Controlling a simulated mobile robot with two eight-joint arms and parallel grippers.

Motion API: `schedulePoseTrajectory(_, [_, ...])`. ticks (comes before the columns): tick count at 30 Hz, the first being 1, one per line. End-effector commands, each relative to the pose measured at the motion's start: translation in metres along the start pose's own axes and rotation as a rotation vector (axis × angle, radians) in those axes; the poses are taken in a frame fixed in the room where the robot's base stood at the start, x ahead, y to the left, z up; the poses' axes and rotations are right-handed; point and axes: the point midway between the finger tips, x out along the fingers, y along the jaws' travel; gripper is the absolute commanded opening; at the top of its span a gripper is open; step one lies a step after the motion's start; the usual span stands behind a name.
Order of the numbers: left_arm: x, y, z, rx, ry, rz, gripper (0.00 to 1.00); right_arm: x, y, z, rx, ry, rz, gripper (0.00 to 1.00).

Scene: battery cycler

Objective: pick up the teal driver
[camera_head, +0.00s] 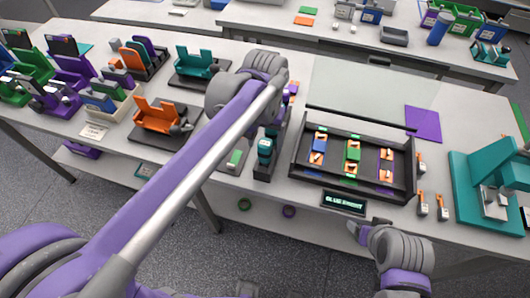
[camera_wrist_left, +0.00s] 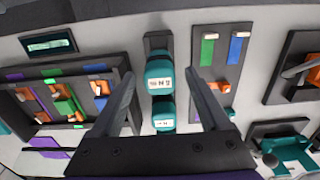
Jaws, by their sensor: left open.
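Two teal drivers with white labels stand in a narrow dark holder (camera_wrist_left: 156,42). In the left wrist view, the larger-looking teal driver (camera_wrist_left: 160,77) is above the other teal driver (camera_wrist_left: 164,117). In the head view a teal driver (camera_head: 265,150) shows at the holder's front end, and my left arm partly covers the area behind it. My left gripper (camera_wrist_left: 164,70) is open. Its fingers lie on either side of the drivers in the left wrist view, with visible gaps. My right wrist shows low at the right in the head view; its jaws are not clear.
A black tray (camera_head: 299,166) with colored parts lies right of the holder, with a dark sign (camera_head: 344,202) in front. A panel with green and blue strips (camera_wrist_left: 221,60) is on its other side. An orange cradle (camera_head: 160,115) and teal fixture (camera_head: 490,195) stand farther out.

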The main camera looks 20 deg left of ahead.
Motion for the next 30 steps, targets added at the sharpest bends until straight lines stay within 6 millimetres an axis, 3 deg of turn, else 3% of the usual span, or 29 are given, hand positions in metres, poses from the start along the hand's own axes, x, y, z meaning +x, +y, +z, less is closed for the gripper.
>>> schedulePoseTrajectory(6, [0.023, 0.000, 0.000, 0.000, 0.000, 0.000, 0.79, 0.001, 0.000, 0.001, 0.000, -0.001, 0.000, 0.72])
schedulePoseTrajectory(13, [0.024, 0.000, 0.000, 0.000, 0.000, 0.000, 0.79, 0.001, 0.000, 0.001, 0.000, -0.001, 0.000, 0.72])
schedulePoseTrajectory(26, [0.024, 0.000, 0.000, 0.000, 0.000, 0.000, 0.02, 0.001, 0.000, 0.001, 0.000, -0.001, 0.000, 0.72])
schedulePoseTrajectory(30, [0.023, 0.000, 0.000, 0.000, 0.000, 0.000, 0.00, 0.001, 0.000, 0.001, 0.000, -0.001, 0.000, 0.72])
